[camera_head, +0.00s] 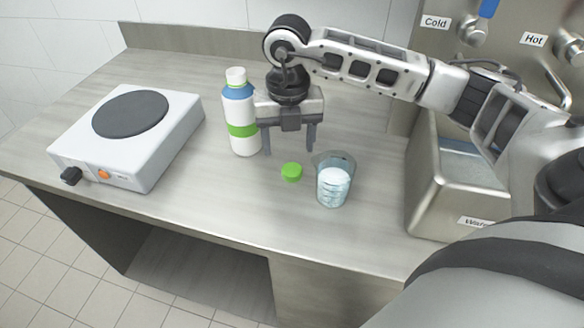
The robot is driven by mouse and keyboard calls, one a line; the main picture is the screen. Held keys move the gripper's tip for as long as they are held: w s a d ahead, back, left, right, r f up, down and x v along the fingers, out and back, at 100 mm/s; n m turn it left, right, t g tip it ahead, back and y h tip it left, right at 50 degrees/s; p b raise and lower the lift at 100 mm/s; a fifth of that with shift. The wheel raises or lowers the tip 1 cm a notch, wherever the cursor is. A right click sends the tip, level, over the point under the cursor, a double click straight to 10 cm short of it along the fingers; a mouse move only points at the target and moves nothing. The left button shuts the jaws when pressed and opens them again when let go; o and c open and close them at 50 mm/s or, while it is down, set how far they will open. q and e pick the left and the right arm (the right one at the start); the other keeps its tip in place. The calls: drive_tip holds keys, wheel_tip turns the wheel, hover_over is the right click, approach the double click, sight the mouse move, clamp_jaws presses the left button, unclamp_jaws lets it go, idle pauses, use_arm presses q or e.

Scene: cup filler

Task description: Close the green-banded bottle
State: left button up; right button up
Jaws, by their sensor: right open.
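The green-banded bottle (244,142) stands upright on the counter, white with a blue shoulder, a green band and a white neck on top. A small green cap (291,171) lies on the counter to the right of the bottle. My right gripper (289,148) points down with its fingers apart and nothing between them. It is above and behind the green cap in the picture, with its left finger close beside the bottle's right side; I cannot tell whether they touch. My left gripper is out of view.
A glass (334,184) with whitish contents stands just right of the cap. A white hot plate (134,137) with a dark disc is at the left. A metal basin (453,190) labelled "Water" is at the right, below taps. The counter's front edge (215,231) is clear.

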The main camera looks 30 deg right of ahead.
sight(292, 168)
drive_tip(key=shift+f, duration=0.15)
drive_tip(key=f, duration=0.1)
drive_tip(key=f+p, duration=0.1)
drive_tip(key=f, duration=0.2)
drive_tip(key=shift+s+f, duration=0.2)
drive_tip(key=shift+s, duration=0.2)
drive_tip(key=shift+f, duration=0.35)
drive_tip(key=c, duration=1.1)
